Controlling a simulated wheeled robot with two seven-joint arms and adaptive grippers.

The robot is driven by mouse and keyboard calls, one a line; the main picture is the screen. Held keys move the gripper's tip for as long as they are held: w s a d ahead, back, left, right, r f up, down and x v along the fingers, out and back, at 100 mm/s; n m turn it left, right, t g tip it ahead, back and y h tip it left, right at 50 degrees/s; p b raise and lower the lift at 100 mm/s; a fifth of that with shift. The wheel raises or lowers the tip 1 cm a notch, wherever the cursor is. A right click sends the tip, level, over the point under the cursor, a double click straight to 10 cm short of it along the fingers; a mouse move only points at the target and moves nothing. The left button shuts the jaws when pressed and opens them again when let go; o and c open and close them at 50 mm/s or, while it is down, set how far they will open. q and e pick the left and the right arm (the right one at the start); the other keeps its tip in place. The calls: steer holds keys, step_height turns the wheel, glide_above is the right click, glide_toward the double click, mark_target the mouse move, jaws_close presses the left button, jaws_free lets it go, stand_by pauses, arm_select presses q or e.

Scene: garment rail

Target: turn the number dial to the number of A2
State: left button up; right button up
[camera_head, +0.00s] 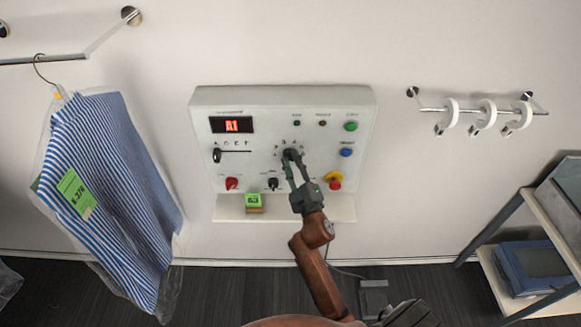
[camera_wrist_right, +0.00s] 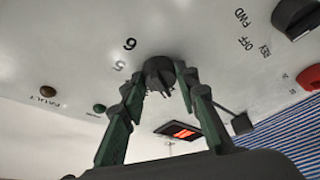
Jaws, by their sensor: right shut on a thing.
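The number dial (camera_head: 289,153) is a dark round knob in the middle of the pale control panel (camera_head: 274,94). My right gripper (camera_head: 291,160) reaches up to it from below and is shut on it. In the right wrist view, its two green-sided fingers stand on either side of the black dial (camera_wrist_right: 158,70), and the printed numbers 5 and 6 show beside it. The red display (camera_head: 231,125) at the panel's upper left reads A1. The dial's pointer and some numbers are hidden or too small to read. My left gripper is not in view.
A small green-labelled block (camera_head: 253,203) sits on the ledge below. A bagged striped shirt (camera_head: 110,180) with a green tag hangs left.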

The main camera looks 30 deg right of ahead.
steer(key=shift+f+m+b, duration=0.15)
steer(key=shift+m+b, duration=0.3)
steer(key=shift+m, duration=0.15)
steer(key=o, duration=1.1)
steer(key=shift+o, duration=0.2)
step_height(320, 180, up, 9)
steer(key=shift+r, duration=0.6)
